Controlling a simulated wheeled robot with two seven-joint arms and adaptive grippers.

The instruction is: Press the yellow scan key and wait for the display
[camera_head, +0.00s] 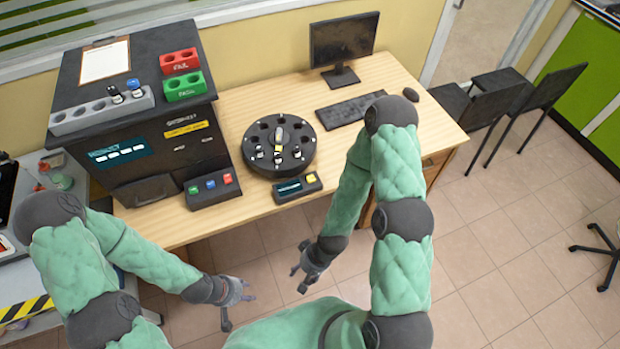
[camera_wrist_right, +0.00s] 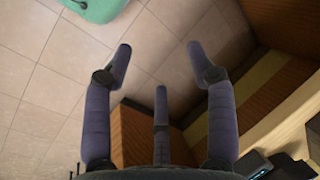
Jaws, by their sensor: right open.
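The yellow scan key (camera_head: 311,178) sits at the right end of a small dark console at the table's front edge. The console's display (camera_head: 289,188) is beside the key, with a teal face; any text is too small to read. My right gripper (camera_head: 303,276) is open and empty, in front of the table edge and apart from the key. Its spread fingers also show in the right wrist view (camera_wrist_right: 160,62), above floor tiles. My left gripper (camera_head: 238,303) looks open and empty, further left and also off the table.
A round black carousel (camera_head: 279,145) stands behind the console. Another console (camera_head: 214,189) with coloured buttons is to the left, before a large dark analyser (camera_head: 140,150). A keyboard (camera_head: 350,111) and monitor (camera_head: 343,40) are at the back. The wooden table edge (camera_head: 240,231) lies ahead of my grippers.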

